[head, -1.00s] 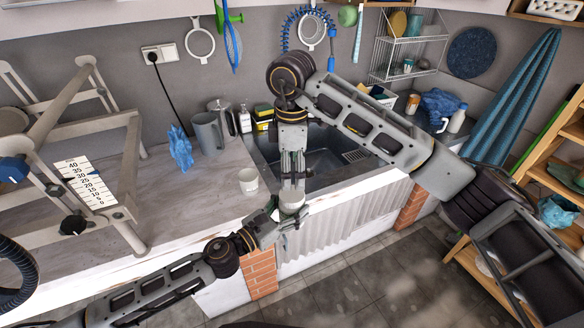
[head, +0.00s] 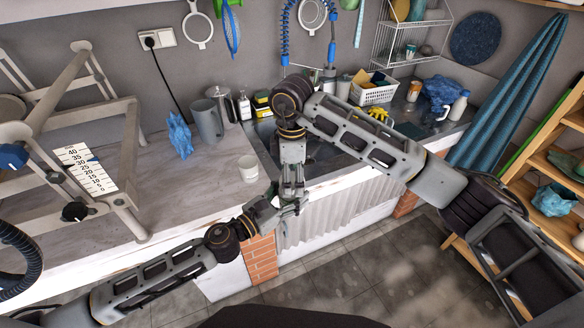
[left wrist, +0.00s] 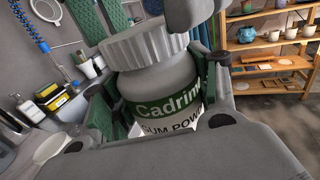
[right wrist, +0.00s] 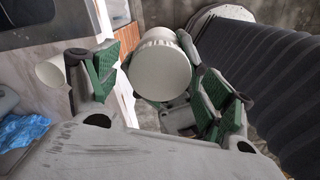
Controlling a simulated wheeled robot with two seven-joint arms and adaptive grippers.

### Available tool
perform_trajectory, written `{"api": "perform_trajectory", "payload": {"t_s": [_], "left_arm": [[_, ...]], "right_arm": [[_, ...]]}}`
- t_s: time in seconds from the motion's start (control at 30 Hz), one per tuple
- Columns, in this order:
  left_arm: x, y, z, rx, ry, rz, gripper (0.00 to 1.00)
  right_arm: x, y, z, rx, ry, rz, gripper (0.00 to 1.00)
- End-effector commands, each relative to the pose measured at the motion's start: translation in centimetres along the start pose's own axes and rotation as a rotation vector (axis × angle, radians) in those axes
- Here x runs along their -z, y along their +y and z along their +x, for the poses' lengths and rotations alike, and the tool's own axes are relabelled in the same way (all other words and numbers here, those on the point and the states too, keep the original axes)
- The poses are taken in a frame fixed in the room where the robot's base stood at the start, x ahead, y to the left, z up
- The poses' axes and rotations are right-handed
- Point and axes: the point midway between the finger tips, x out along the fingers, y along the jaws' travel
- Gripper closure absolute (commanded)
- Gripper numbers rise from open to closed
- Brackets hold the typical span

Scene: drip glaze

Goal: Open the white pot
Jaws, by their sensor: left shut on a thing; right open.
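The white pot (left wrist: 158,92) is a white jar with a green label reading "Cadrin…" and a ribbed white lid (left wrist: 145,46). The lid also shows from above in the right wrist view (right wrist: 158,68), and it sits on the pot. My left gripper (head: 286,208) is shut on the pot's body, with a green pad on each side of it in the left wrist view. My right gripper (head: 293,192) points down over the pot. It is open, its green pads on either side of the lid with gaps. In the head view the grippers mostly hide the pot.
A white cup (head: 248,168) stands on the counter (head: 205,190) near its front edge. A grey jug (head: 207,121) and a blue crumpled thing (head: 180,136) are behind it. A rack with a ruler (head: 88,170) stands at the left. The floor (head: 330,265) in front is clear.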

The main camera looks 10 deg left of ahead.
Motion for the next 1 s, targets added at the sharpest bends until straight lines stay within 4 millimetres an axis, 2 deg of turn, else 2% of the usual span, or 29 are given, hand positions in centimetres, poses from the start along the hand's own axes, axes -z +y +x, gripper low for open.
{"api": "perform_trajectory", "payload": {"t_s": [0.43, 0.83, 1.0], "left_arm": [[-0.08, 0.00, 0.01, 0.000, -0.001, 0.000, 1.00], [-0.08, 0.00, 0.01, 0.000, -0.001, 0.000, 1.00], [-0.09, -0.01, 0.01, 0.000, -0.001, 0.000, 1.00]], "right_arm": [[-0.02, 0.02, 0.65, -0.001, 0.000, 0.000, 0.19], [-0.02, 0.03, 0.64, -0.001, 0.000, 0.000, 0.68], [-0.03, 0.03, 0.63, -0.002, 0.000, -0.019, 0.68]]}}
